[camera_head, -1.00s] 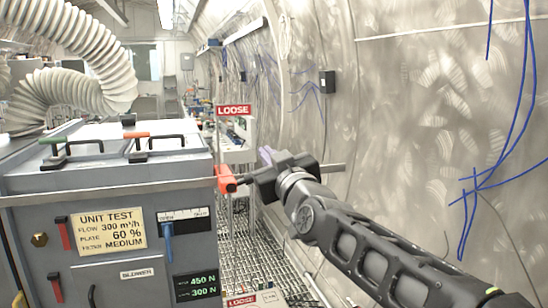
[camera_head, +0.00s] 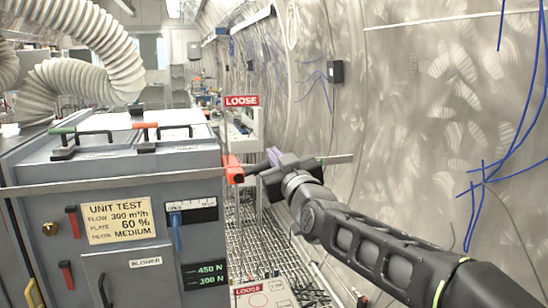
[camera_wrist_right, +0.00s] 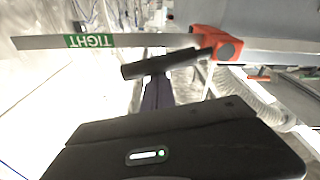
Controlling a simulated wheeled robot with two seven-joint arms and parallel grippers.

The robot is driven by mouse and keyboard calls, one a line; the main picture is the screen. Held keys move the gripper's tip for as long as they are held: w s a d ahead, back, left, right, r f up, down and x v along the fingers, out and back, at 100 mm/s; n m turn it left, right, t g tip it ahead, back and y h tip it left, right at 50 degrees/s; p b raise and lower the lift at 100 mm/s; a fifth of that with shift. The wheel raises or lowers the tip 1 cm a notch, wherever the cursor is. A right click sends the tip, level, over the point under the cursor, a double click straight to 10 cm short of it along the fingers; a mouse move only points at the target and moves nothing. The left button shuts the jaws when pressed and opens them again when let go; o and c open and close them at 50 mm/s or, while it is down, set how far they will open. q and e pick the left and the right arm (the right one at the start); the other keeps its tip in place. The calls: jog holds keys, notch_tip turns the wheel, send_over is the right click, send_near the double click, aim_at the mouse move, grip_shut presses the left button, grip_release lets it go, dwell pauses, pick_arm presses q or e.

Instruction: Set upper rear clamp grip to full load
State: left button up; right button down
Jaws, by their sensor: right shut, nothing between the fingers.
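The grey test unit (camera_head: 130,247) stands at left. A red-orange clamp block (camera_head: 232,168) sits at its upper right corner and shows in the wrist view (camera_wrist_right: 214,44). A flat metal bar (camera_head: 340,159) lies in line with it, past my gripper; in the wrist view the bar carries a green, upside-down "TIGHT" label (camera_wrist_right: 90,41). My right gripper (camera_head: 274,158) is shut and empty, right beside the clamp and bar; I cannot tell whether it touches them. My left gripper is out of view. The unit's display (camera_head: 204,275) reads 450 N and 300 N.
Red "LOOSE" labels show behind the clamp (camera_head: 241,101) and low down (camera_head: 249,291). A blue lever (camera_head: 176,234) is on the unit's front. The curved steel wall (camera_head: 430,110) with blue cables is close on the right. Metal grating (camera_head: 265,240) lies between.

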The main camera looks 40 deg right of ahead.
pick_arm(q)
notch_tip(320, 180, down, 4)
jog(key=b, duration=0.3)
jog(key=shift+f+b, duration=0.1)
jog(key=shift+b, duration=0.2)
pick_arm(e)
jog(key=f+m, duration=0.1)
jog(key=d+f+m+h, duration=0.1)
jog(key=m, duration=0.1)
jog(key=shift+s+f+m, duration=0.15)
jog(key=shift+f+m, duration=0.1)
jog(key=shift+m, duration=0.05)
jog(key=r+p, duration=0.2)
jog(key=r, duration=0.1)
jog(key=r+p, duration=0.1)
jog(key=shift+w+d+r, duration=0.15)
jog(key=shift+w+r, duration=0.2)
pick_arm(q)
jog(key=b, duration=0.1)
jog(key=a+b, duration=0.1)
jog(key=b, duration=0.1)
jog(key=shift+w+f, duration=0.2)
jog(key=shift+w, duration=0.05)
pick_arm(e)
jog(key=v, duration=1)
